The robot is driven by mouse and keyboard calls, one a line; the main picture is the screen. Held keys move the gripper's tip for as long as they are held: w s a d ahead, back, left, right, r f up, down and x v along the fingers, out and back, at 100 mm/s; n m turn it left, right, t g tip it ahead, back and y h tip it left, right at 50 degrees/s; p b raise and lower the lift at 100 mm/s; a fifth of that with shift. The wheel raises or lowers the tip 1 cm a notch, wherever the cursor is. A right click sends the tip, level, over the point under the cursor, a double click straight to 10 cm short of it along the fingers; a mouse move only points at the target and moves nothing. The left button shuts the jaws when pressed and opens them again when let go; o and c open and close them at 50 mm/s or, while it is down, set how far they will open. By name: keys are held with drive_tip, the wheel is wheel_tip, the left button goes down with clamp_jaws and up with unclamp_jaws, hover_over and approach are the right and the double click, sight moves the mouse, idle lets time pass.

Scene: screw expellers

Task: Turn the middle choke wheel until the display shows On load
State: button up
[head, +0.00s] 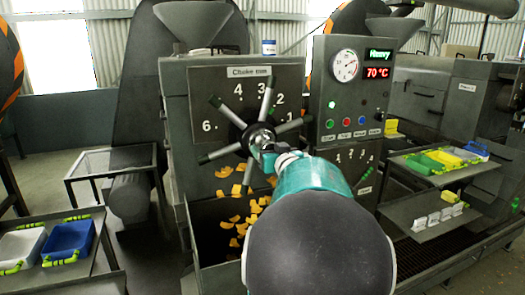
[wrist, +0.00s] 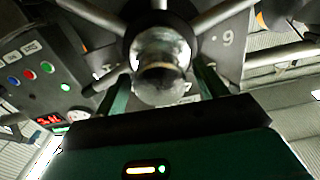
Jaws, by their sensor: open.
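The middle choke wheel (head: 237,119) has several grey spokes and stands on a dark panel marked "Choke" with numbers around it. My gripper (head: 268,147) is at its hub in the head view and partly hides the wheel's lower right. In the wrist view, the open fingers of my gripper (wrist: 162,84) stand on either side of the round metal hub (wrist: 160,55); I cannot tell whether they touch it. The display (head: 379,55) to the right shows green text that looks like "Heavy". A red readout (head: 377,73) below it shows 70 °C.
A gauge (head: 345,66) and several coloured buttons (head: 345,135) sit beside the wheel. A second numbered dial panel (head: 352,160) is low right of my arm. Trays (head: 72,240) stand left and more shelves (head: 440,165) right.

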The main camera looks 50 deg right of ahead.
drive_tip(key=c, duration=1.4)
drive_tip(key=shift+w+n, duration=0.1)
drive_tip(key=shift+n, duration=2.8)
drive_tip(key=o, duration=1.4)
